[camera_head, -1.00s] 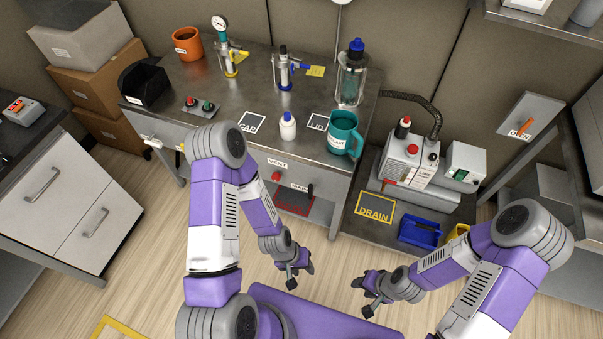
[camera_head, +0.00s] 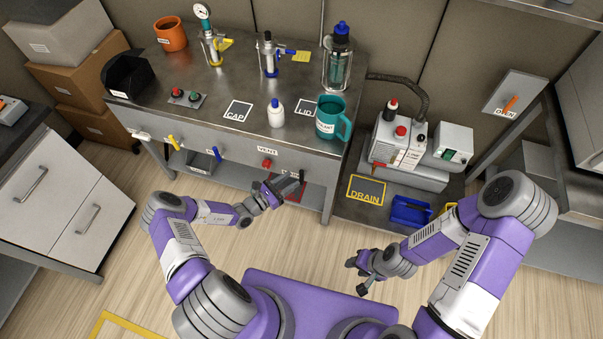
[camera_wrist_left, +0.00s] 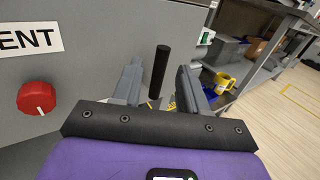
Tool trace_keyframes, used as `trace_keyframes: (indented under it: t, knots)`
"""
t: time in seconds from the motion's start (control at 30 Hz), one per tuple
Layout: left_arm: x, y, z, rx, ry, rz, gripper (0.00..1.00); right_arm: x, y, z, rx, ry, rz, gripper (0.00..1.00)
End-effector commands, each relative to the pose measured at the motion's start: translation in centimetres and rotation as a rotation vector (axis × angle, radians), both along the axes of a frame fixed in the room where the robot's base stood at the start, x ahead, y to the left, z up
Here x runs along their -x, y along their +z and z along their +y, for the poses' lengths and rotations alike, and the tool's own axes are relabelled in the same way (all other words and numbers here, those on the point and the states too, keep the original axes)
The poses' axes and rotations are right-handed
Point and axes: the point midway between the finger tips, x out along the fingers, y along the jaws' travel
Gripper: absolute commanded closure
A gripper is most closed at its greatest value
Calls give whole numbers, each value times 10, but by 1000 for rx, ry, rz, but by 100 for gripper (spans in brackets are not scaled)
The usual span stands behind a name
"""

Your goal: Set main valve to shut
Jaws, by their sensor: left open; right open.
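The main valve shows as a black bar handle (camera_wrist_left: 159,72) in the left wrist view, standing upright in the picture. In the head view the handle (camera_head: 295,190) is at the bench front, partly hidden by my left gripper. My left gripper (camera_head: 276,193) is open in front of the bench panel. In the left wrist view its fingers (camera_wrist_left: 158,85) stand on either side of the handle in the picture, with nothing held. I cannot tell whether they touch it. My right gripper (camera_head: 358,275) is open and empty over the floor.
The red vent knob (camera_wrist_left: 37,98) sits left of the handle on the panel. Yellow (camera_head: 174,143) and blue (camera_head: 217,153) handles are further left. A teal pitcher (camera_head: 327,118) stands on the bench above. A pump (camera_head: 396,147) stands to the right, by the drain mark (camera_head: 366,190).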

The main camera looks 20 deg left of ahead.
Motion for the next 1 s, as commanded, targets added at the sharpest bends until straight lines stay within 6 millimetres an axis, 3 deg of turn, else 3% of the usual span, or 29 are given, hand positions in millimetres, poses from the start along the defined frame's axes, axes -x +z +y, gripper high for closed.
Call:
trace_keyframes:
  t: [0.3, 0.7, 0.77, 1.0]
  knots:
    - [-39, -1, -30, -2, -7, 0, 57, 0, -11, 0, 0, 0, 0, 57]
    - [-48, 0, -37, -3, -7, 2, 57, 0, -12, 0, 0, 0, 0, 57]
    - [-48, 0, -37, -3, -7, 2, 63, 0, -12, 0, 0, 0, 0, 57]
    - [-48, 0, -37, -3, -7, 2, 100, 0, -12, 0, 0, 0, 0, 57]
